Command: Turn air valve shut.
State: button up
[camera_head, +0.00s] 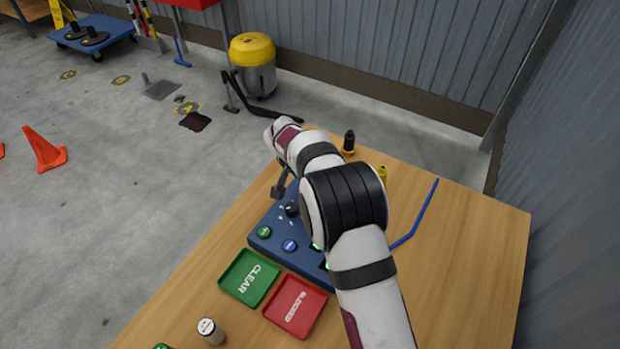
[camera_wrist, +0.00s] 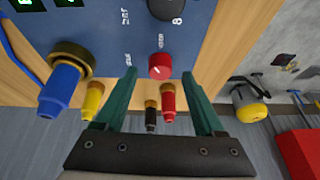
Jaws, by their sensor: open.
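The blue panel (camera_head: 262,240) sits on the wooden table, partly hidden by my arm in the head view. It also fills the upper part of the wrist view (camera_wrist: 115,35). A round red knob (camera_wrist: 160,66) with a white pointer mark is on the panel. The lettering beside it is too small to read, so I cannot tell for sure that it is the air valve. My gripper (camera_wrist: 158,76) is open, its two green fingers apart on either side of the knob in the picture; I see no clear contact. In the head view my gripper (camera_head: 280,188) is over the panel's far end.
Blue (camera_wrist: 60,88), yellow (camera_wrist: 92,100), black (camera_wrist: 151,115) and red (camera_wrist: 168,103) fittings stand near the panel. A dark dial (camera_wrist: 168,8) is beside the knob. Green CLEAR (camera_head: 240,293) and red BLOCKED (camera_head: 286,325) trays and a white cylinder (camera_head: 210,331) lie nearer. Table at right is mostly clear.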

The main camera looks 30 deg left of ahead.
jog(key=shift+x, duration=1.1)
grip_shut()
